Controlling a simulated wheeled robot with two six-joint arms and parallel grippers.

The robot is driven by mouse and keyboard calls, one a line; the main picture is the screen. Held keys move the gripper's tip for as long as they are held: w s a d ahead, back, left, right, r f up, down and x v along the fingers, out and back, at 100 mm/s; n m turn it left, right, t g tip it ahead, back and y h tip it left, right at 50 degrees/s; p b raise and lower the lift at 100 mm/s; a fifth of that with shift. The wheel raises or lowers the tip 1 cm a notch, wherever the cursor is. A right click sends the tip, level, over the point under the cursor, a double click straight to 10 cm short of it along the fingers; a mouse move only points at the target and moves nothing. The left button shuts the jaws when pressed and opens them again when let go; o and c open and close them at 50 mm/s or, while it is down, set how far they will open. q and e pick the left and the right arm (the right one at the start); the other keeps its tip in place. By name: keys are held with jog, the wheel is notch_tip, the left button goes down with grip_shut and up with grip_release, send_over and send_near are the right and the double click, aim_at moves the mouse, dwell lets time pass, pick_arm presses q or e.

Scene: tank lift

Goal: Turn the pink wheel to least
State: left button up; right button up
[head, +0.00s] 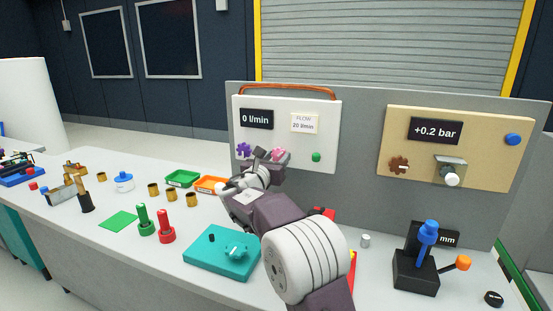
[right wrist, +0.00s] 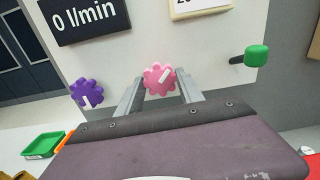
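The pink wheel (head: 279,154) is on the white panel (head: 322,180), partly hidden by my right gripper (head: 265,157) in the head view. In the right wrist view the pink wheel (right wrist: 159,79) shows whole, with a white mark slanting to its upper right. I cannot tell how deep the fingertips reach. The display (head: 257,118) above reads 0 l/min. My left gripper is not in view.
A purple wheel (head: 243,150) is left of the pink one, and a green knob (head: 316,157) is to its right. A card (head: 304,123) reads FLOW 20 l/min. A tan panel (head: 465,123) stands farther right. Trays and several small parts lie on the bench below.

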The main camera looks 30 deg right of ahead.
jog(key=shift+f+m+b, duration=0.2)
jog(key=shift+m+b, duration=0.4)
jog(key=shift+b, duration=0.15)
jog(key=m+b, duration=0.4)
jog(key=shift+f, duration=0.1)
jog(key=m+b, duration=0.2)
jog(key=m, duration=0.1)
jog(key=shift+m+b, duration=0.4)
jog(key=m+b, duration=0.2)
jog(key=m, duration=0.1)
jog(key=shift+m, duration=0.4)
jog(key=m+b, duration=0.2)
jog(key=m, duration=0.1)
jog(key=shift+m, duration=0.3)
jog(key=m+b, duration=0.2)
jog(key=m, duration=0.1)
jog(key=shift+m, duration=0.3)
jog(key=m+b, duration=0.1)
jog(key=m, duration=0.2)
jog(key=shift+m, duration=0.3)
jog(key=shift+r+m+b, duration=0.2)
jog(key=shift+m+b, duration=0.3)
jog(key=shift+m, duration=1.3)
